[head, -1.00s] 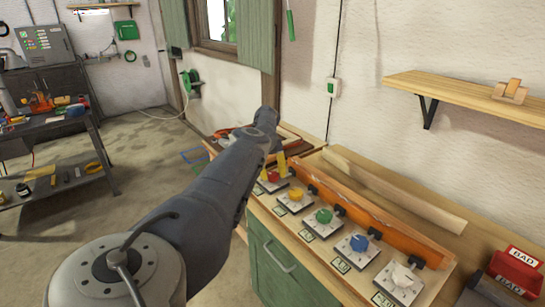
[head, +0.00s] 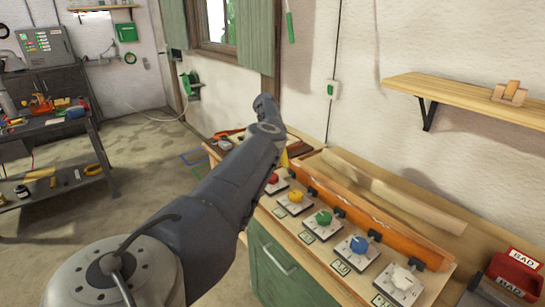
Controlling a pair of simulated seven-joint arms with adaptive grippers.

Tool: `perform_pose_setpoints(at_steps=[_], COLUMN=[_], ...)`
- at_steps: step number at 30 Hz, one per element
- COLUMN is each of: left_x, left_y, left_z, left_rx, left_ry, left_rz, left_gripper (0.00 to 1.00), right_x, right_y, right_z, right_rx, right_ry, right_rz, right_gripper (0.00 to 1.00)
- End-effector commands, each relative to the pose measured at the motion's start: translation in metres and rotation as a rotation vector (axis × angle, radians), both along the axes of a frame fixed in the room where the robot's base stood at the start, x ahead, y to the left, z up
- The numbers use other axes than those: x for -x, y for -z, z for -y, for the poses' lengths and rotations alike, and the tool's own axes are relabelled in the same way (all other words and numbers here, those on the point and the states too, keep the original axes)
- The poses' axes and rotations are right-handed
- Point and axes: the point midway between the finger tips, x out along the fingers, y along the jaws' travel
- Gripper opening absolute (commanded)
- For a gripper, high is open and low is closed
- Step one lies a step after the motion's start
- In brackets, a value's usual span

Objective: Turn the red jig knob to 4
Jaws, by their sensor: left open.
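The red jig knob (head: 272,178) is at the far end of a row of knobs on the bench, partly hidden by my left arm. Its number and pointer are too small and covered to read. My left gripper (head: 284,160) is mostly hidden behind my own arm; a yellow finger shows just above and beyond the red knob. The gripper is open and appears apart from the knob. My right gripper is not in view.
Yellow (head: 295,195), green (head: 323,217), blue (head: 358,244) and white (head: 403,278) knobs continue the row toward me. An orange lath (head: 375,225) runs behind them. A red bin marked BAD (head: 517,270) stands at the right. A wooden shelf (head: 460,97) is on the wall.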

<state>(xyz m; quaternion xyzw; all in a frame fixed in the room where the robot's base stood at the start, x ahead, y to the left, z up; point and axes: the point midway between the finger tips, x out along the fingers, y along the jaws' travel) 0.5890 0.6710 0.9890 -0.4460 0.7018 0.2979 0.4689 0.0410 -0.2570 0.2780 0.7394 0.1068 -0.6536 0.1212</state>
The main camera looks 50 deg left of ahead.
Motion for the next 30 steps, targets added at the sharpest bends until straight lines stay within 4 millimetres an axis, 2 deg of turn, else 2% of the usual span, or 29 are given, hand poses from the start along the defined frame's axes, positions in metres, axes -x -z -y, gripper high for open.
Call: perform_pose_setpoints(at_steps=[6, 12, 26, 30], left_x=[0.0, 0.0, 0.001, -0.013], left_y=[-0.03, -0.043, -0.043, -0.03], left_z=[0.0, 0.0, 0.001, 0.026], left_rx=[0.001, 0.001, 0.001, -0.005], left_ry=[0.001, 0.001, 0.002, 0.049], left_rz=[0.001, 0.0, -0.005, -0.034], left_gripper=[0.67, 0.67, 0.67, 0.67], right_x=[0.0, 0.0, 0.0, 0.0], right_y=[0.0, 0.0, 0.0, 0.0], right_z=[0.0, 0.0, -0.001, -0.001], right_rx=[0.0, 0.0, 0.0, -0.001], right_ry=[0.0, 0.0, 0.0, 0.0], right_rz=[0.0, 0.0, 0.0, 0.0], right_gripper=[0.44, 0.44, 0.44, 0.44])
